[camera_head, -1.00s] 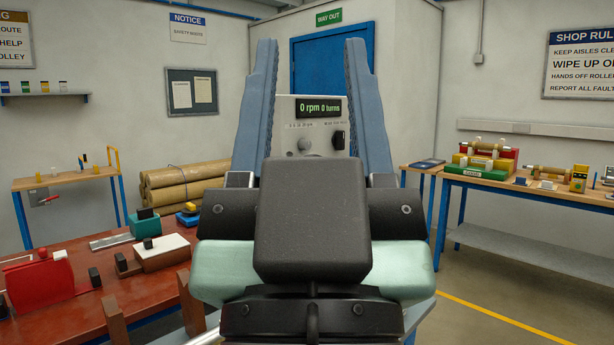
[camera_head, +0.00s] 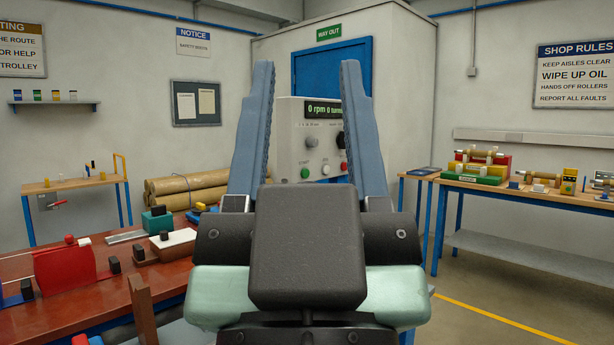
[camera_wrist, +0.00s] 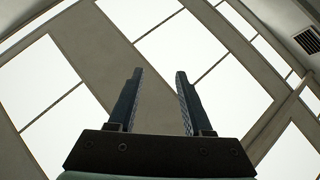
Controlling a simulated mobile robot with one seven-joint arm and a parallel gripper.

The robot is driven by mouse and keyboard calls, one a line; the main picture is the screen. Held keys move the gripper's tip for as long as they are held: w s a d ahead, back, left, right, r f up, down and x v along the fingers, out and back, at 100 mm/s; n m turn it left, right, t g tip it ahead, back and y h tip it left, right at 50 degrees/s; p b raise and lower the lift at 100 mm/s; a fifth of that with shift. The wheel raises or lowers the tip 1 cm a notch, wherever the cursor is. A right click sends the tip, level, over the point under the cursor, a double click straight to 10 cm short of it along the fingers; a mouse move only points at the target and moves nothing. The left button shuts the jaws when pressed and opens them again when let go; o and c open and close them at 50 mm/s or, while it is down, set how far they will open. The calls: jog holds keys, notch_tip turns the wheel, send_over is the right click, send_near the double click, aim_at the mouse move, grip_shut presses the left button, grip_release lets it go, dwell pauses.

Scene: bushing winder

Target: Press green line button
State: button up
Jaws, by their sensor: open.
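My gripper (camera_head: 307,135) is raised upright in the middle of the head view, open and empty between its two blue fingers. Behind the fingers stands a grey control panel (camera_head: 297,136) with a display reading 0 rpm 0 turns (camera_head: 323,110). The green button (camera_head: 305,172) is low on the panel's front and shows between the fingers. A pale button (camera_head: 325,170) and a red button (camera_head: 343,166) lie to its right. The wrist view shows only my open gripper (camera_wrist: 160,98) against the ceiling lights.
A red-brown workbench (camera_head: 110,278) with small fixtures and a red block (camera_head: 65,273) is at left. Brown rolls (camera_head: 185,188) lie behind it. A wooden bench (camera_head: 535,192) with coil fixtures stands at right. Floor shows at lower right.

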grip_shut()
jog(key=shift+s, duration=0.1)
dwell(1.4)
